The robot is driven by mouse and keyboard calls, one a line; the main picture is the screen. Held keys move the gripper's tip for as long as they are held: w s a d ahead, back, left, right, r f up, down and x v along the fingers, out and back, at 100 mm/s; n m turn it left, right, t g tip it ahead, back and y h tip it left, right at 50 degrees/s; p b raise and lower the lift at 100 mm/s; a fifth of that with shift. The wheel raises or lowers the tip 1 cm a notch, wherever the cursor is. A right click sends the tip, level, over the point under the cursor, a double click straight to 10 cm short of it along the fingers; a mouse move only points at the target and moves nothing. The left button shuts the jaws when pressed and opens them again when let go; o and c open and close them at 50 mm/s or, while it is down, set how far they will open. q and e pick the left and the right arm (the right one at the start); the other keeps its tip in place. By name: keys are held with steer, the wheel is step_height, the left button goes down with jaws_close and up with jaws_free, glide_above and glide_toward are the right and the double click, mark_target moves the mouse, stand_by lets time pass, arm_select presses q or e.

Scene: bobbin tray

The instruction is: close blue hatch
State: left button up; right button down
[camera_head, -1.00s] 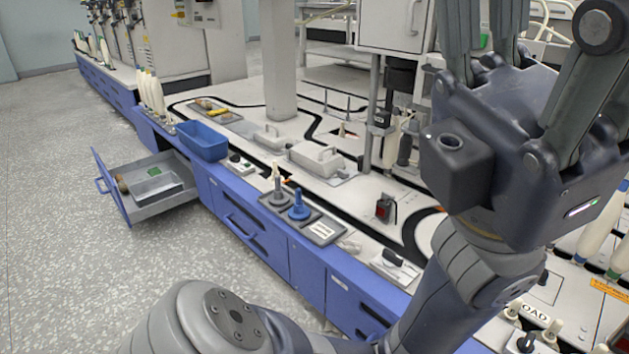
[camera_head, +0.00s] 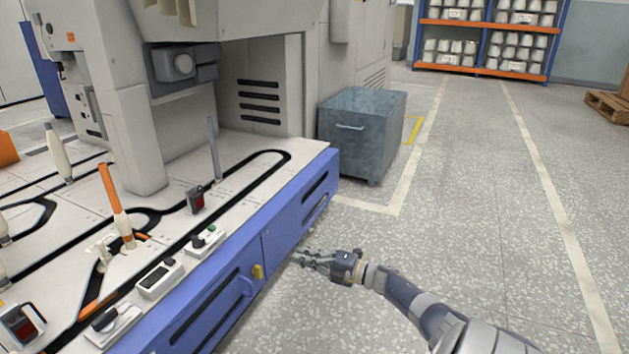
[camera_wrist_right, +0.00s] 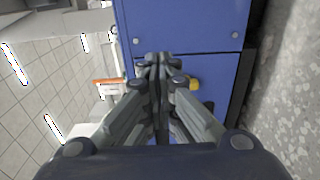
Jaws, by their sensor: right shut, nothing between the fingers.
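The blue hatch (camera_head: 222,303) is a panel low on the side of the machine bench, with a dark slot, a blue handle and a yellow latch (camera_head: 257,271) by its right edge. I cannot tell whether it is fully flush. My right gripper (camera_head: 300,258) is shut and empty, pointing left at the blue side just right of the latch. In the right wrist view my closed fingertips (camera_wrist_right: 158,58) are in front of the blue panels near a seam, with the yellow latch (camera_wrist_right: 194,83) just to their right. Contact cannot be told. My left gripper is not in view.
A second blue panel (camera_head: 290,215) continues to the right along the bench. A grey metal bin (camera_head: 360,135) stands on the floor past the bench's end. Switch boxes (camera_head: 160,278) line the bench's front edge. The speckled floor at right is clear.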

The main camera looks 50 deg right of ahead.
steer(key=d+b, duration=0.4)
steer(key=d, duration=0.4)
